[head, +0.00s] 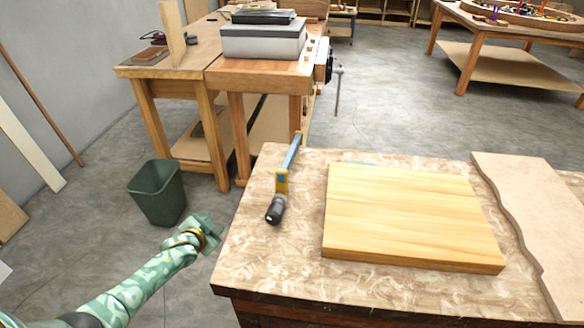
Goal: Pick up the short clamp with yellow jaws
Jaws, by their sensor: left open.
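A short clamp (290,158) lies at the left side of the near worktable in the head view. It has a blue-grey bar, yellow jaws and a dark handle (275,209) pointing toward me. Its far yellow jaw is at the table's back left edge. My left gripper (213,226) is open and empty, left of the worktable's left edge and apart from the clamp. Its fingers are seen small and at an angle. My right gripper is not in view.
A wooden board (412,215) lies right of the clamp on the worktable (255,265). A curved-edge panel (540,215) lies farther right. A green bin (157,193) stands on the floor at left. Workbenches with a grey box (263,41) stand behind.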

